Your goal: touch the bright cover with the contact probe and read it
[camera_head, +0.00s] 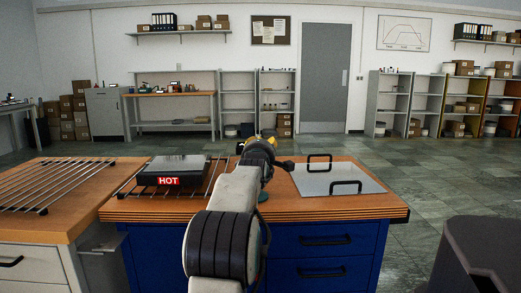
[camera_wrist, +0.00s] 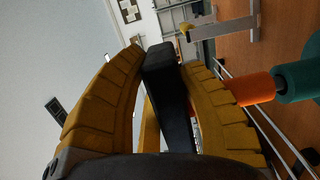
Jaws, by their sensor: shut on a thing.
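The bright cover (camera_head: 318,177), a pale shiny plate with two black handles, lies flat on the right part of the wooden bench top in the head view. My gripper (camera_wrist: 163,57) has yellow ribbed fingers closed on a black bar-like thing, which I take as the contact probe (camera_wrist: 168,85). In the head view my gripper is mostly hidden behind my arm, left of the bright cover. Whether the probe touches anything cannot be told; its reading is not visible.
A dark cover (camera_head: 180,166) with a red HOT label (camera_head: 166,181) rests on a rod rack left of my arm. Another rod rack (camera_head: 47,187) lies on the left bench. Orange (camera_wrist: 253,88) and teal (camera_wrist: 298,82) cylindrical parts show beside the fingers in the wrist view.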

